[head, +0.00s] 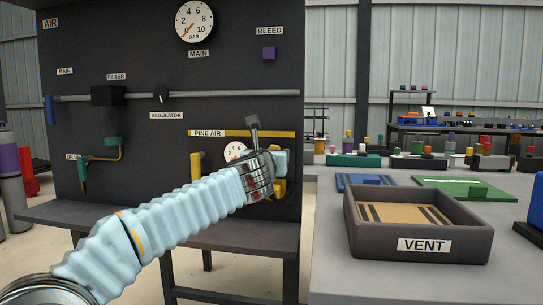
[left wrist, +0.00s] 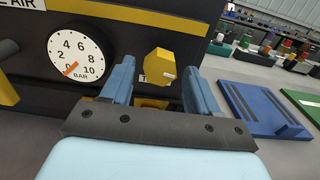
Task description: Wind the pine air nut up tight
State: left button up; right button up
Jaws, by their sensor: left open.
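The pine air station sits on the dark panel under a yellow strip with the PINE AIR label (head: 209,133). In the left wrist view a yellow faceted piece (left wrist: 161,66), which looks like the nut, shows beyond and between my fingertips. A label below it is partly hidden. My left gripper (left wrist: 156,80) is open, with a blue finger on each side and nothing clearly held. In the head view my left gripper (head: 281,160) is at the station, and my wrist hides most of the fitting. I cannot tell whether the fingers touch the nut. My right gripper is out of view.
The pine air gauge (left wrist: 75,54) is left of the fingers, its needle near 0. A grey lever (head: 253,130) stands above my wrist. A VENT tray (head: 470,243) is on the right-hand table, with a blue mat (head: 360,180) and a green mat (head: 480,194) behind it.

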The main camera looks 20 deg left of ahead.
pick_arm(q)
jog(key=shift+c, duration=0.3)
jog(key=c, duration=1)
jog(key=shift+o, duration=0.2)
jog(key=shift+r+m+p, duration=0.15)
jog(key=shift+m+p, duration=0.85)
jog(key=shift+m, duration=0.3)
jog(key=m+p, duration=0.1)
jog(key=m, duration=0.1)
jog(key=shift+m+p, duration=0.3)
jog(key=shift+p, duration=0.05)
jog(key=m+p, duration=0.3)
jog(key=m, duration=0.2)
jog(key=shift+m+p, duration=1.35)
jog(key=shift+m, duration=1.15)
